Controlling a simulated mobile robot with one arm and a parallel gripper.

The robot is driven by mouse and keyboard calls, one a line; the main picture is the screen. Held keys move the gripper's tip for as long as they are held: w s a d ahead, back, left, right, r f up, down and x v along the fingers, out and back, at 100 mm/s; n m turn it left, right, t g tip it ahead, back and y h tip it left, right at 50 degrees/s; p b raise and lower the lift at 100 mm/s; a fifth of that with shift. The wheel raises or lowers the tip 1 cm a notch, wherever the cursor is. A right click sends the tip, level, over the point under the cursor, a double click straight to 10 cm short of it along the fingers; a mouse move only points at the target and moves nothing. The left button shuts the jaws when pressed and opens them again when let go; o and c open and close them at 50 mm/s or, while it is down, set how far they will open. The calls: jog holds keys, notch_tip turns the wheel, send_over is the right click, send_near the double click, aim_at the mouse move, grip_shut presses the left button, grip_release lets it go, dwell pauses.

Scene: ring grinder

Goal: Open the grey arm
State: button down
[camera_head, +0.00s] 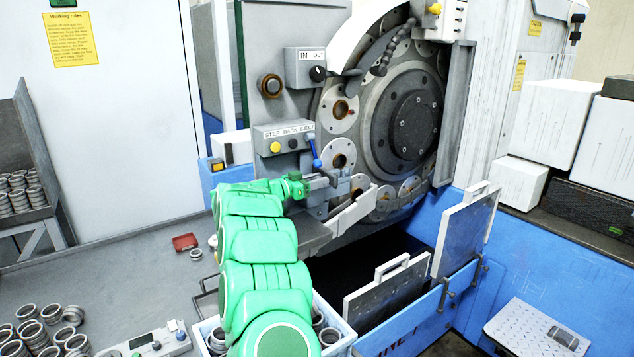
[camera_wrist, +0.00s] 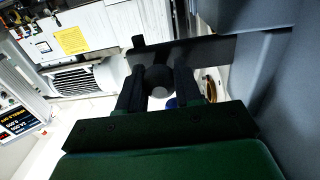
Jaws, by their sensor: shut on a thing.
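The grey arm (camera_head: 352,212) is a light grey bar at the lower front of the round grinder disc, by a grey bracket block. My green arm reaches up from the bottom, and my gripper (camera_head: 303,184) is beside the left end of this grey block. In the wrist view my two dark fingers (camera_wrist: 160,82) stand on either side of a dark round knob (camera_wrist: 159,74) and are shut on it. A dark flat bar (camera_wrist: 205,50) runs behind the knob. The knob is hidden in the head view, and how it joins the grey arm cannot be seen.
A blue lever (camera_head: 313,152) and a button panel (camera_head: 284,137) are just above my gripper. Upright plates with handles (camera_head: 388,290) stand right of an open dark pit. A bin of rings (camera_head: 335,318) is below my arm. Loose rings (camera_head: 45,330) lie at lower left.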

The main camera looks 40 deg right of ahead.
jog(key=shift+r, duration=0.25)
jog(key=c, duration=1.1)
grip_release()
jog(key=o, duration=0.3)
jog(key=shift+f, duration=0.1)
jog(key=shift+a, duration=0.1)
jog(key=a, duration=0.7)
jog(key=shift+w+a, duration=0.15)
jog(key=shift+a, duration=0.25)
